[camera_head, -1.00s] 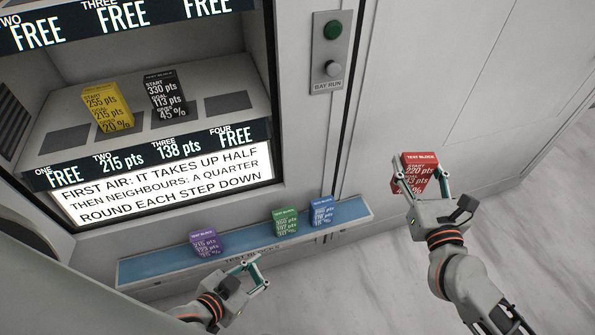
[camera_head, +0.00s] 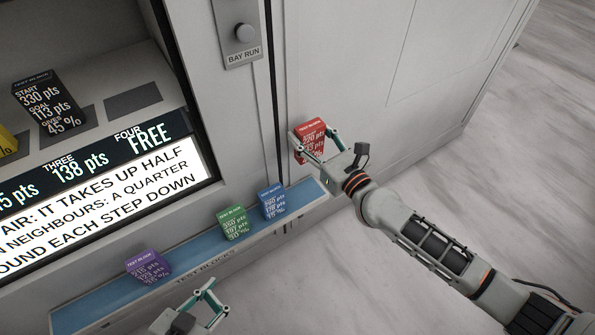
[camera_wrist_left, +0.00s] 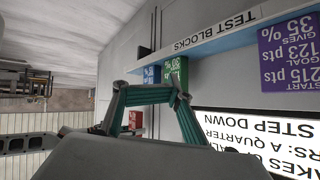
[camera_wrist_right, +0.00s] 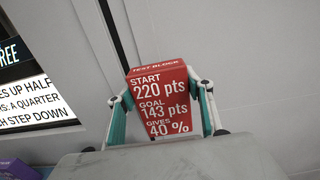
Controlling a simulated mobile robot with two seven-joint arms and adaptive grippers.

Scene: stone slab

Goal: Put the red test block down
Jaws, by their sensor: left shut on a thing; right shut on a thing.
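The red test block (camera_head: 309,134) is held upright between the fingers of my right gripper (camera_head: 318,147). It hangs in front of the grey wall, up and right of the rack's right end, apart from the blue block. In the right wrist view the red block (camera_wrist_right: 158,100) reads START 220, GOAL 143, GIVES 40 %. My left gripper (camera_head: 207,294) is shut below the rack's front edge, and I see no block in it. In the left wrist view its fingers (camera_wrist_left: 176,96) come together, with the red block (camera_wrist_left: 136,118) beyond.
The blue TEST BLOCKS rack (camera_head: 100,302) carries a purple block (camera_head: 148,266), a green block (camera_head: 234,222) and a blue block (camera_head: 271,201). Its right end beyond the blue block is bare. A black block (camera_head: 47,103) stands in the machine's bay. A BAY RUN knob (camera_head: 244,33) is above.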

